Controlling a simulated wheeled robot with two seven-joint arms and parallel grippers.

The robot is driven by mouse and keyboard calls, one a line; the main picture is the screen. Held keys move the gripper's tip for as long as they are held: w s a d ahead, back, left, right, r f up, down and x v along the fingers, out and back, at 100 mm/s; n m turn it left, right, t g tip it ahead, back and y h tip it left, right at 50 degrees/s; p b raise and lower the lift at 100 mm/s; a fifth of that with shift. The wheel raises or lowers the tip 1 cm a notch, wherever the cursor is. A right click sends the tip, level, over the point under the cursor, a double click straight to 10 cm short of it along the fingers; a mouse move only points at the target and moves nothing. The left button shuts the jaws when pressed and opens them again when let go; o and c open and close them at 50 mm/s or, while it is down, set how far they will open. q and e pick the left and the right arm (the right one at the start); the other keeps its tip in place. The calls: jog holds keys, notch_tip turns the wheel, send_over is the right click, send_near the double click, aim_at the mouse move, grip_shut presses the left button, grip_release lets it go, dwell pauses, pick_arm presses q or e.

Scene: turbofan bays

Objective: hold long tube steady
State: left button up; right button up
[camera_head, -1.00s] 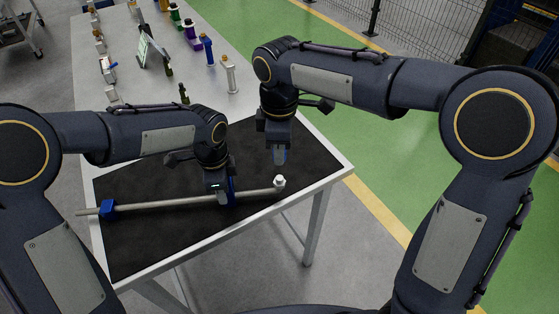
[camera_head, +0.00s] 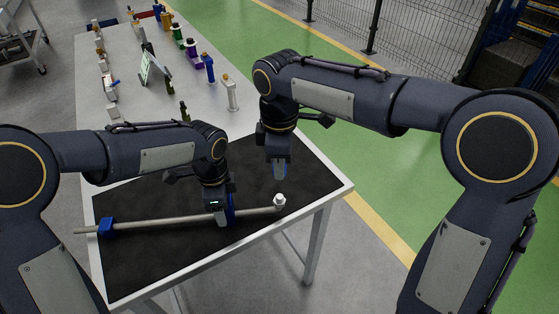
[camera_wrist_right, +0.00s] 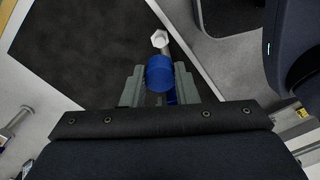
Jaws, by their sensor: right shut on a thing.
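The long tube (camera_head: 165,222) is a thin grey rod lying across the black mat. It has a white hex fitting (camera_head: 279,200) at its right end, also in the right wrist view (camera_wrist_right: 160,39). Blue supports sit around it near the left end (camera_head: 106,227) and right of its middle (camera_head: 230,211). My left gripper (camera_head: 217,213) is down at the tube beside the right blue support; its fingers hide the tube there and their closure is unclear. My right gripper (camera_head: 280,171) is above the hex fitting, shut on a blue cylindrical piece (camera_wrist_right: 160,73), apart from the fitting.
The black mat (camera_head: 160,265) covers the near end of a grey table (camera_head: 215,115). Bottles and small fittings stand on its far part, with a small sign (camera_head: 154,68). The table's right edge is close to my right gripper.

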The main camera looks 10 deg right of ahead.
pick_arm(q)
notch_tip(320, 180, up, 11)
jog(key=shift+a+r, duration=0.1)
jog(key=shift+r, duration=0.1)
